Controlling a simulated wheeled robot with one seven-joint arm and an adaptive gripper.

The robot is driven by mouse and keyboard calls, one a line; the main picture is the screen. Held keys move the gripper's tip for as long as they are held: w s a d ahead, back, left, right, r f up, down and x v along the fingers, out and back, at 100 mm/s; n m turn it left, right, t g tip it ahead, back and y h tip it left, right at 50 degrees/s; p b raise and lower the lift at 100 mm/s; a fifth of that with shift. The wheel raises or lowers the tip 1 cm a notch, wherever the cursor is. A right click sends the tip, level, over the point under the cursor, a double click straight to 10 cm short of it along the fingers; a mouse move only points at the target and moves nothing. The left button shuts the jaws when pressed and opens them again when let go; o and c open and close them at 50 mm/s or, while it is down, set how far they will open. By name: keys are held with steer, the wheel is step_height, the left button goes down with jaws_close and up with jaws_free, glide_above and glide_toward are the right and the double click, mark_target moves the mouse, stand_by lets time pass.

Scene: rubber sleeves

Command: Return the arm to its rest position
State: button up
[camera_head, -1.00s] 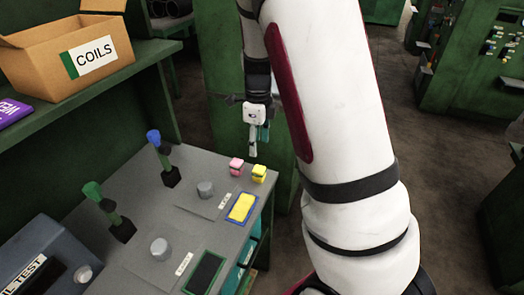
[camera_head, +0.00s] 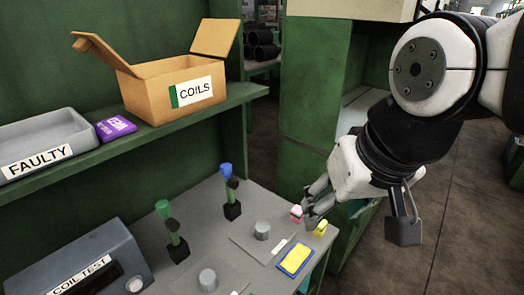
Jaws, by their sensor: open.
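My white and black arm (camera_head: 412,140) comes in from the upper right and bends down to the left. My gripper (camera_head: 312,203) is open, its grey fingers pointing left and down at the right edge of the grey bench. In the picture its fingertips overlap the area just by a pink block (camera_head: 296,214) and a yellow block (camera_head: 320,229); I cannot tell whether they touch. No object shows between the fingers. A stand with a blue top (camera_head: 226,170) and a stand with a green top (camera_head: 163,209) are upright on the bench, apart from my gripper.
A shelf (camera_head: 200,112) above the bench holds a COILS carton (camera_head: 165,95), a purple box (camera_head: 116,127) and a FAULTY tray (camera_head: 40,130). A COIL TEST unit (camera_head: 90,265) stands front left. A green cabinet (camera_head: 312,95) rises behind the gripper. Brown floor (camera_head: 460,225) is open on the right.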

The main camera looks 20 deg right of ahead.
steer(key=shift+s+n, duration=0.8)
stand_by(0.8)
